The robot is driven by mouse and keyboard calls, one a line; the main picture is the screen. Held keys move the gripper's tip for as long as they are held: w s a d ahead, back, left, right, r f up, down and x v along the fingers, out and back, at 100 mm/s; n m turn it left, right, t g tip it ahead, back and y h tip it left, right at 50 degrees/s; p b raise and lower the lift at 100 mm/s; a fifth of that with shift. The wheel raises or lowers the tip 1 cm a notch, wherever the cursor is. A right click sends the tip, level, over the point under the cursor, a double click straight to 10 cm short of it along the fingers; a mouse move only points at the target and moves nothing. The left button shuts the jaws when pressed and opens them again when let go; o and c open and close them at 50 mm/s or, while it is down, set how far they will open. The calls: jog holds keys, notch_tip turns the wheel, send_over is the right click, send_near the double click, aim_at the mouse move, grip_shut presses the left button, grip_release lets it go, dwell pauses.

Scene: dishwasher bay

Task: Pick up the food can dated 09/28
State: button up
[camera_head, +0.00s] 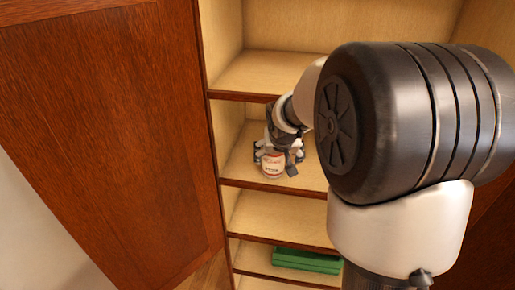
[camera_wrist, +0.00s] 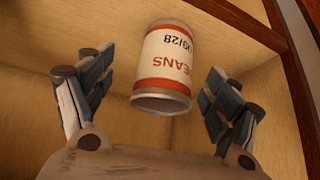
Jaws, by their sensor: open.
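The food can (camera_head: 273,167) is white with red bands and stands on a wooden shelf inside the cabinet. In the wrist view the can (camera_wrist: 165,66) appears upside down, with "09/28" and "EANS" readable on its label. My gripper (camera_head: 279,160) reaches into the shelf right at the can. In the wrist view my gripper (camera_wrist: 155,88) is open, with one finger to each side of the can. Gaps show between both fingers and the can, so it is not held. In the head view my gripper hides the can's top.
The can stands near the front edge of its shelf (camera_head: 308,178). Shelf boards lie above and below. A green object (camera_head: 306,261) lies on a lower shelf. A large reddish-brown wooden panel (camera_head: 105,130) stands left of the shelves. My arm covers much of the right side.

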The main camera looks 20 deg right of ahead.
aim_at(273, 161)
jog(key=x, duration=0.2)
jog(key=b+x, duration=0.1)
jog(key=x, duration=0.3)
jog(key=shift+w+a+f+b, duration=0.2)
jog(key=shift+w+a+b, duration=0.1)
jog(key=shift+w+b, duration=0.1)
jog(key=shift+c, duration=0.6)
jog(key=shift+s, duration=0.1)
jog(key=c, duration=1.4)
jog(key=shift+r, duration=0.1)
jog(key=shift+r, duration=0.1)
